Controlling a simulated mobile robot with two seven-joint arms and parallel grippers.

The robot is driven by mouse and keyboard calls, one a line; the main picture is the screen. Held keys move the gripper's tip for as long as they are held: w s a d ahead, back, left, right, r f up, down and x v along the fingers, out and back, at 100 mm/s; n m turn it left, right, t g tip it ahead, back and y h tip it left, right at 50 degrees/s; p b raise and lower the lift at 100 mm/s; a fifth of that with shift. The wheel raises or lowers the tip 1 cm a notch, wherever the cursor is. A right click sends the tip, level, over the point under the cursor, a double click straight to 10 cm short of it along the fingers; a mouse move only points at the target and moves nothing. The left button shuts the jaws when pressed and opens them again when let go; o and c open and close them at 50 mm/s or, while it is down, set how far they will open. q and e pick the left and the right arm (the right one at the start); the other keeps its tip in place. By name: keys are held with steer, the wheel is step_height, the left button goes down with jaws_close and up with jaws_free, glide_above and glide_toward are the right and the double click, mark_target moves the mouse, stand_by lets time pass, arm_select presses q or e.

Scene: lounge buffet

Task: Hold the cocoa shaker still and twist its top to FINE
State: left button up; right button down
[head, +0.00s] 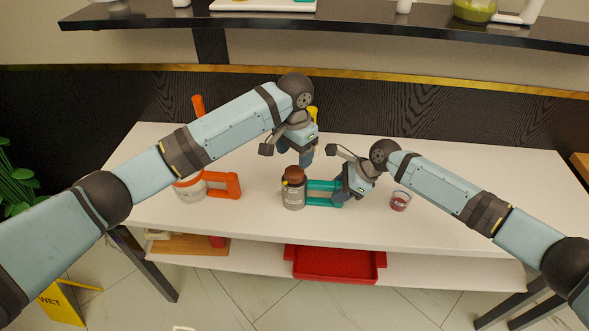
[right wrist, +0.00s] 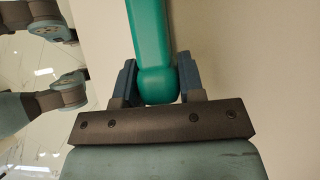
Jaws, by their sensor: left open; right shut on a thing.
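The cocoa shaker (head: 293,198) stands upright on the white table, a grey body with a brown top (head: 294,173). A teal handle (head: 322,186) with two bars reaches from its right side. My right gripper (head: 341,190) is shut on the handle's outer part; the right wrist view shows the teal handle (right wrist: 151,45) between its jaws (right wrist: 157,75). My left gripper (head: 295,161) is open, pointing down just above the brown top, apparently not touching it. Its fingertips are partly hard to make out. Any FINE marking is too small to read.
A white jar with an orange handle (head: 229,185) stands to the left, partly behind my left arm. A small glass with red contents (head: 400,201) stands to the right. A red tray (head: 334,266) lies on the lower shelf. The table's right end is clear.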

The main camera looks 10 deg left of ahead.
arm_select(q)
steer(key=shift+r, duration=0.3)
arm_select(e)
steer(key=shift+s+d+f, duration=0.1)
steer(key=shift+s+f, duration=0.05)
steer(key=shift+f, duration=0.2)
steer(key=c, duration=1.1)
jaws_free()
arm_select(q)
steer(key=shift+w+f, duration=0.1)
arm_select(e)
steer(key=o, duration=0.5)
steer(key=shift+c, duration=0.2)
steer(key=shift+r, duration=0.15)
steer(key=shift+r, duration=0.1)
steer(key=shift+d+r, duration=0.1)
steer(key=shift+r, duration=0.1)
steer(key=v, duration=0.7)
steer(key=shift+w, duration=0.2)
